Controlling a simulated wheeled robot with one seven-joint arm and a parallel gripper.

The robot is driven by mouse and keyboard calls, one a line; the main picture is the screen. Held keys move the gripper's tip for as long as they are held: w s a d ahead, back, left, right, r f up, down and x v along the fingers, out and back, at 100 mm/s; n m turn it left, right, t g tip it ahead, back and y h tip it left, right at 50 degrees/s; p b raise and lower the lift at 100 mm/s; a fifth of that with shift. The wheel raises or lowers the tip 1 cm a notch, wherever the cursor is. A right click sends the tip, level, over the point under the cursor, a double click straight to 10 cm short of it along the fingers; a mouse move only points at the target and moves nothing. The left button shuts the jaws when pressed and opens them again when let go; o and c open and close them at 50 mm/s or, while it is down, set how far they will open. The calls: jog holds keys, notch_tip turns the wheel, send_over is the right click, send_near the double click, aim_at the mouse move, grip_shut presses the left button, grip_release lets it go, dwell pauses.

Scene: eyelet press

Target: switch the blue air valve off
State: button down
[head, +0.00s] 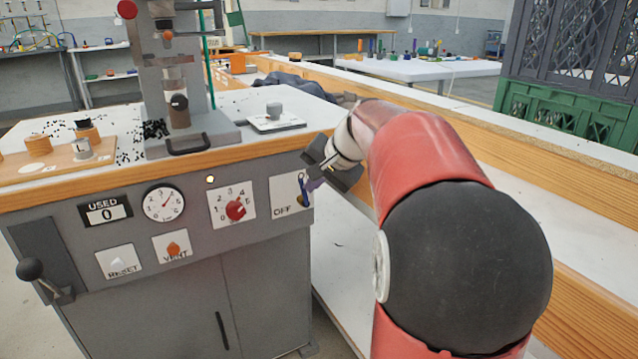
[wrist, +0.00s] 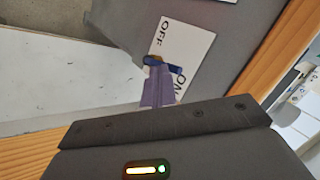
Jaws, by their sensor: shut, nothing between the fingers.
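The blue air valve (head: 302,188) is a small blue lever on a white plate at the right end of the press's front panel. In the head view it stands roughly upright, with OFF printed at the plate's lower left. In the wrist view the blue lever (wrist: 176,69) lies beside the ON print, with OFF farther up the plate. My gripper (head: 316,184) is at the valve's right side. Its purple fingers (wrist: 157,88) are shut and empty, their tips overlapping the lever's near side; I cannot tell whether they touch it.
The panel also carries a red dial knob (head: 235,210), a gauge (head: 163,203), an orange vent button (head: 173,249) and a black-knobbed lever (head: 30,269). The wooden worktop edge (head: 250,142) runs above the valve. Open space lies right of the cabinet, above a low white surface (head: 340,270).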

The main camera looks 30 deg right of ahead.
jog(key=a+f+n+h+b, duration=0.2)
jog(key=a+f+h+b, duration=0.1)
jog(key=a+h+b, duration=0.3)
jog(key=shift+a+f+n+h+b, duration=0.25)
jog(key=shift+n+h+b, duration=0.15)
jog(key=shift+h+b, duration=0.25)
jog(key=shift+s+d+f, duration=0.1)
jog(key=shift+d, duration=0.1)
jog(key=shift+d+f, duration=0.15)
jog(key=shift+d, duration=0.5)
